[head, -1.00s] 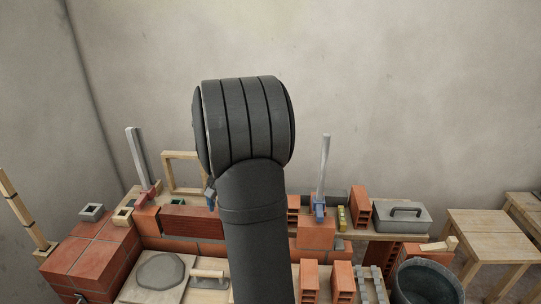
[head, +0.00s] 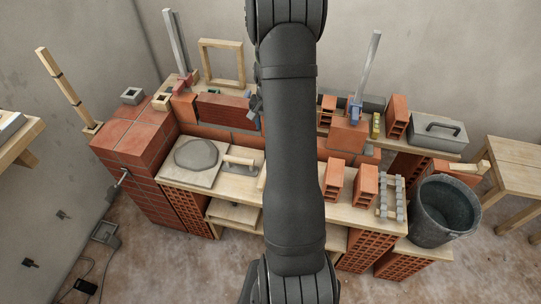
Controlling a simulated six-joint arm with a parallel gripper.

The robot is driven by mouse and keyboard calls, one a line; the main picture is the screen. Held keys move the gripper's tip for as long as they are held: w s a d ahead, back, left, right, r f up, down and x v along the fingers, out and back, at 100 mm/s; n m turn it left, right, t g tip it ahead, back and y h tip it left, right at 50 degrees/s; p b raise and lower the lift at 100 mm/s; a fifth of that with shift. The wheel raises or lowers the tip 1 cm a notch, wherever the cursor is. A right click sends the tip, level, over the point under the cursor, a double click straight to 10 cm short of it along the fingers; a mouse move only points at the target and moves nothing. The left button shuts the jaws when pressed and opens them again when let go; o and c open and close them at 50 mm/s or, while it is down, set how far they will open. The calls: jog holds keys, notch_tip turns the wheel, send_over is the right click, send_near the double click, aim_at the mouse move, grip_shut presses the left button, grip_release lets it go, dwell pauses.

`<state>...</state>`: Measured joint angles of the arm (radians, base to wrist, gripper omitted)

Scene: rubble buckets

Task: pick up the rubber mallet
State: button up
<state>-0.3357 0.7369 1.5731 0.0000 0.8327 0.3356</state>
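I cannot make out a rubber mallet in the head view. My dark arm runs down the middle of the picture and hides part of the workbench and wall behind it. A short strip of pale wood (head: 262,181) shows at the arm's left edge on the bench; I cannot tell what it belongs to. A small dark grey-blue piece (head: 255,108) shows beside the arm, by the brick wall; I cannot tell what it is. My gripper is not visible.
The workbench (head: 352,217) carries a float with a wooden handle (head: 241,163), a mortar board (head: 176,177) with a grey heap, and hollow bricks (head: 365,186). A bucket (head: 443,212) stands at right.

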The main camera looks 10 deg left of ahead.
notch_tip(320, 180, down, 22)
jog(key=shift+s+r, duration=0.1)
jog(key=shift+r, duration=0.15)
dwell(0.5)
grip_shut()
